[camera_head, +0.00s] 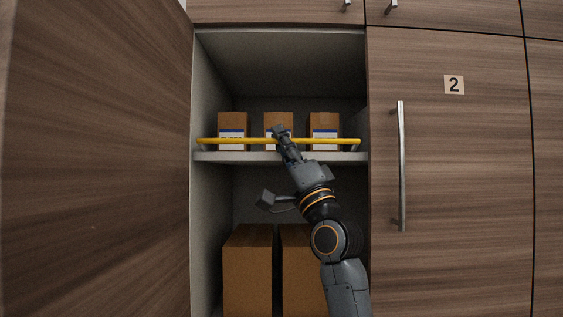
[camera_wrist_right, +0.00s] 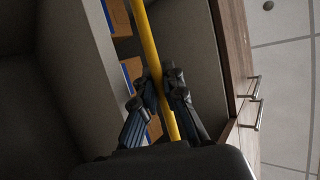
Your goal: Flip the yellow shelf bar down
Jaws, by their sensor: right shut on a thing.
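The yellow shelf bar (camera_head: 229,141) runs level across the front of the shelf (camera_head: 230,156), a little above its edge and in front of the boxes. My right gripper (camera_head: 279,134) is at the middle of the bar. In the right wrist view the yellow bar (camera_wrist_right: 148,45) passes between the two fingers of my right gripper (camera_wrist_right: 161,88), which are shut on it. The fingers hide a short stretch of the bar. My left gripper is not in view.
Several small brown boxes, such as the right one (camera_head: 324,119), stand on the shelf. Larger brown boxes (camera_head: 248,265) stand below. An open wooden door (camera_head: 95,160) is at left; a closed door (camera_head: 465,180) marked 2 is at right.

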